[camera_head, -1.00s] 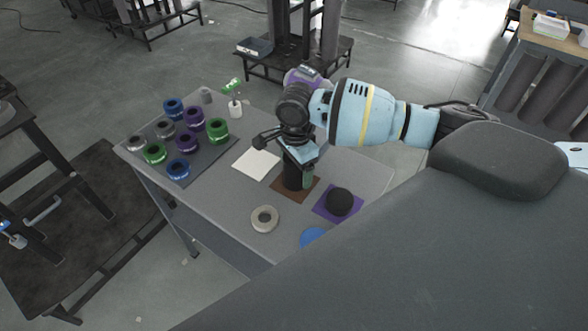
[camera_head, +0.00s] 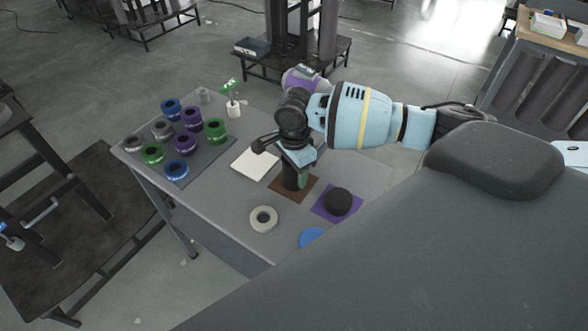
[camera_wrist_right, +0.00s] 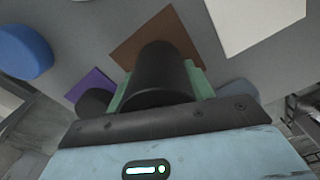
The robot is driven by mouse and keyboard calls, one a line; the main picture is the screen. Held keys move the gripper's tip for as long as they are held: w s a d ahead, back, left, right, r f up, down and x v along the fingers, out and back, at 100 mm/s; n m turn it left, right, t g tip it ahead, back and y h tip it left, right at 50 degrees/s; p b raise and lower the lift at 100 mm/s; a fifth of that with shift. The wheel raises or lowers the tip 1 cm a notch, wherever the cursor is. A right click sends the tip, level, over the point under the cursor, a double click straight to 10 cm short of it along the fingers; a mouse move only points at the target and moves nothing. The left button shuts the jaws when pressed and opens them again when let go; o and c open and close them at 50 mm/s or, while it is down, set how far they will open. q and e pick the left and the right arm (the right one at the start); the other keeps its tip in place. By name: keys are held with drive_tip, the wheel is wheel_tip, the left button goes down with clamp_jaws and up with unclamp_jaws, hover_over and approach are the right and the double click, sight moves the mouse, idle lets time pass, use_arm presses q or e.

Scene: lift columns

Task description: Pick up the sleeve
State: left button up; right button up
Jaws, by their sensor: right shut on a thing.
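The black cylinder, which I take to be the sleeve (camera_head: 290,177), stands upright over a brown square mat (camera_head: 307,190) on the grey table. My right gripper (camera_head: 296,178) comes down from above and is shut on it, with green fingers on either side. In the right wrist view, the sleeve (camera_wrist_right: 160,72) sits between the fingers above the brown mat (camera_wrist_right: 135,48). I cannot tell whether its bottom touches the mat.
A black round piece (camera_head: 338,201) sits on a purple mat (camera_head: 325,211) beside the sleeve. A cream ring (camera_head: 264,219), a blue disc (camera_head: 311,237) and a white square (camera_head: 255,164) lie nearby. Several coloured rings stand on a dark mat (camera_head: 198,173) at the table's left.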

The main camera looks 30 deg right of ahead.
drive_tip(key=shift+r, duration=0.15)
